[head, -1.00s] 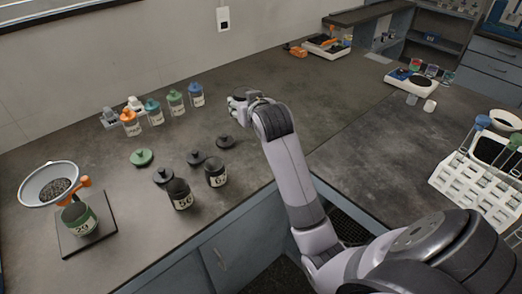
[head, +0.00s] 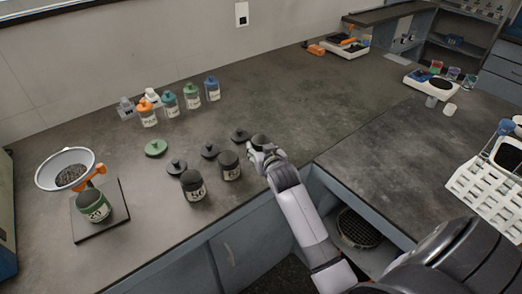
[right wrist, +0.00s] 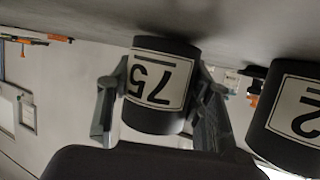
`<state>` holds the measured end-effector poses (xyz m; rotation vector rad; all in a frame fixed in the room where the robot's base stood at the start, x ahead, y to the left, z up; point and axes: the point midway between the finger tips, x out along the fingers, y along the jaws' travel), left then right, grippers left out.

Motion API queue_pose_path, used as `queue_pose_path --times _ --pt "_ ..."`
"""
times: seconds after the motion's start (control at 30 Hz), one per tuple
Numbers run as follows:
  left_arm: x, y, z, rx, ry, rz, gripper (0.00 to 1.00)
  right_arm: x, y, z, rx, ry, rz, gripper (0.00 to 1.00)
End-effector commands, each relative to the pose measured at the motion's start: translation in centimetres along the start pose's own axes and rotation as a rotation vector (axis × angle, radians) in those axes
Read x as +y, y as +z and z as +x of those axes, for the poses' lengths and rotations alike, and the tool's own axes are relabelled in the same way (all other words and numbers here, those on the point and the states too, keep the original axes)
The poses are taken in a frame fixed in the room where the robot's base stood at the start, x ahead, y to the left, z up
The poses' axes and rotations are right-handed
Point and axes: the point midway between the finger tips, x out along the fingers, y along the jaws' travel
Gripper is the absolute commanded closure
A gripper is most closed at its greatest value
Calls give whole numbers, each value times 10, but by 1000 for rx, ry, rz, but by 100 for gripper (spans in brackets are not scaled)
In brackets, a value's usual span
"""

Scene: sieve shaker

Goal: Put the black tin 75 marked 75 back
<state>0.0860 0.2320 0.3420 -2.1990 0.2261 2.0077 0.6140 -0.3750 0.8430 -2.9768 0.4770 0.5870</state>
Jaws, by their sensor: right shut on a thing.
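The black tin marked 75 (right wrist: 160,85) is between the two fingers of my right gripper (right wrist: 160,100) in the right wrist view, its label upside down there. In the head view my right gripper (head: 260,152) is at the right end of the row of black tins, and the dark top of tin 75 (head: 259,140) shows at it. The tin's base is near the bench top; I cannot tell if it touches. Two other black tins, one at left (head: 193,186) and one nearer (head: 230,165), stand to its left. My left gripper is not in view.
Black lids (head: 176,167) (head: 209,150) (head: 240,134) and a green lid (head: 155,148) lie behind the tins. A green tin (head: 94,206) stands on a dark plate (head: 118,222) beside a sieve pan (head: 65,154). Coloured-lid jars stand at the back.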

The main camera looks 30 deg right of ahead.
Motion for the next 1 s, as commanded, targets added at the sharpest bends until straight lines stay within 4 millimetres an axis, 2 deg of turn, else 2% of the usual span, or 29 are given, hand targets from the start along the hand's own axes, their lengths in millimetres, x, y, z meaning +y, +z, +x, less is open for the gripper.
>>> queue_pose_path --times 0.4,0.43,0.7,1.0 --pt "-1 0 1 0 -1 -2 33 0 6 2 1 0 0 82" --pt "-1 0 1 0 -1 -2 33 0 6 2 0 0 0 52" --pt "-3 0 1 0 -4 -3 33 0 5 2 0 0 0 34" --pt "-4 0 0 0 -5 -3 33 0 4 2 1 0 0 33"
